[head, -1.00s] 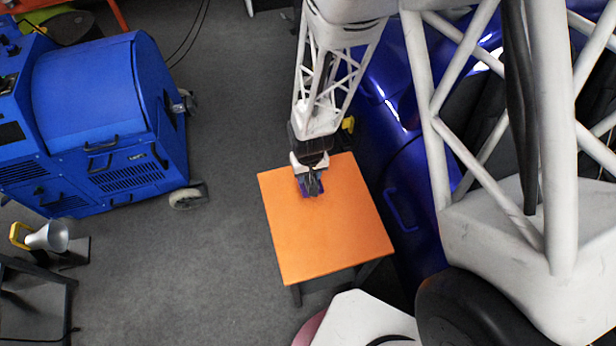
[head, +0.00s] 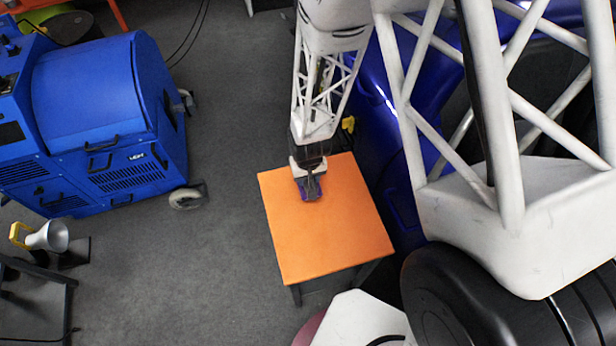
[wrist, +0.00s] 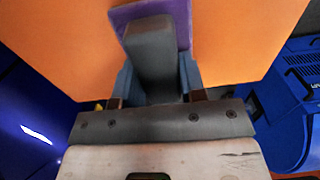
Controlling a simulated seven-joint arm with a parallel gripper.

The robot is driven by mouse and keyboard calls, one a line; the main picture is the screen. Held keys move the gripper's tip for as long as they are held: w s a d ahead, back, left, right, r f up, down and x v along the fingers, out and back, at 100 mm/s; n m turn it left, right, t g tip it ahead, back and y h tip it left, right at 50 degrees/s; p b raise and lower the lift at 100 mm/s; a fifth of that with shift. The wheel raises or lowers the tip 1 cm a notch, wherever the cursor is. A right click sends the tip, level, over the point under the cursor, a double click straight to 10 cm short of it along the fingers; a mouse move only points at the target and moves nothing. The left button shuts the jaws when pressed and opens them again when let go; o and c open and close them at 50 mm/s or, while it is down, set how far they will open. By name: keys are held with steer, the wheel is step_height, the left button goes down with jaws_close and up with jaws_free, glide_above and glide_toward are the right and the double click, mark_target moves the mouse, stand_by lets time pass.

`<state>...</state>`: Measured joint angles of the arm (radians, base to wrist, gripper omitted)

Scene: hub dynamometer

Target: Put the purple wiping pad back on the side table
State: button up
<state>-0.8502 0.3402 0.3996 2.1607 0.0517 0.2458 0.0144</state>
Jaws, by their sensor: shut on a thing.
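The side table (head: 325,235) has a bare orange top and stands in the middle of the head view. The purple wiping pad (wrist: 122,15) shows at the top of the wrist view, with its grey grip part between my fingers. In the head view the pad (head: 315,195) is a small purple edge over the far part of the table top. My gripper (head: 310,185) points down there and is shut on the pad. It also shows in the wrist view (wrist: 155,85). I cannot tell whether the pad touches the table top. My gripper hides part of the pad.
A blue wheeled machine (head: 100,120) stands on the left. A blue car body (head: 375,150) is close to the table's right side. A lamp-like grey cone (head: 48,237) is at the lower left. The near part of the table top is clear.

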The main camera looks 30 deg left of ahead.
steer(key=shift+f, duration=0.3)
steer(key=o, duration=1)
steer(key=shift+c, duration=0.2)
steer(key=shift+r, duration=0.2)
step_height(320, 180, up, 12)
stand_by(0.4)
stand_by(0.8)
steer(key=shift+w, duration=0.1)
